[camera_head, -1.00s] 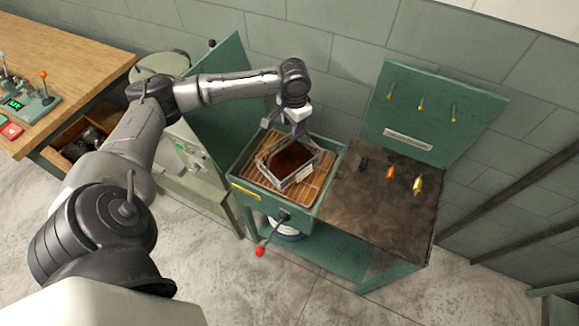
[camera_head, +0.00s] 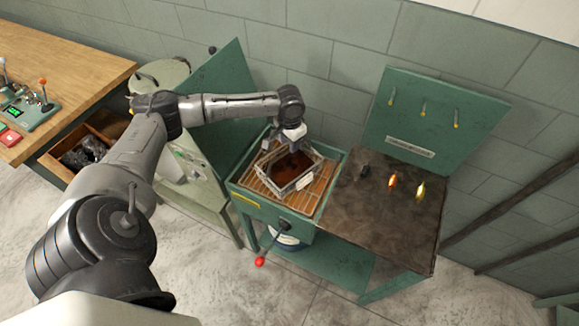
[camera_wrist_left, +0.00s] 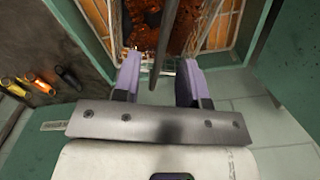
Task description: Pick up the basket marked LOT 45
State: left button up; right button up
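A wire basket (camera_head: 287,185) with dark reddish-brown contents sits on the slatted rack of the open green cabinet. A small pale tag (camera_head: 305,182) hangs on its front right side; its writing is too small to read. My left gripper (camera_head: 292,145) is right over the basket's back part, pointing down. In the left wrist view the two purple fingers (camera_wrist_left: 160,72) are apart, with the basket (camera_wrist_left: 114,22) beyond them. A thin dark bar (camera_wrist_left: 166,35), which looks like the basket's handle, runs between the fingers, with gaps on both sides. My right gripper is out of view.
The rack (camera_head: 254,184) has bare slats around the basket. A raised green lid (camera_head: 222,105) stands left of it. A dark worktop (camera_head: 385,215) with small coloured items is on the right. A red-knobbed lever (camera_head: 260,262) sticks out in front.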

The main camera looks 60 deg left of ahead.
pick_arm(q)
send_over(290, 161)
jog(key=shift+s+d+f, duration=0.1)
jog(key=shift+f, duration=1.1)
jog(key=shift+s+d+f, duration=0.1)
jog(key=shift+f, duration=1.05)
jog(key=shift+a, duration=0.1)
grip_shut()
jog(key=shift+r, duration=0.15)
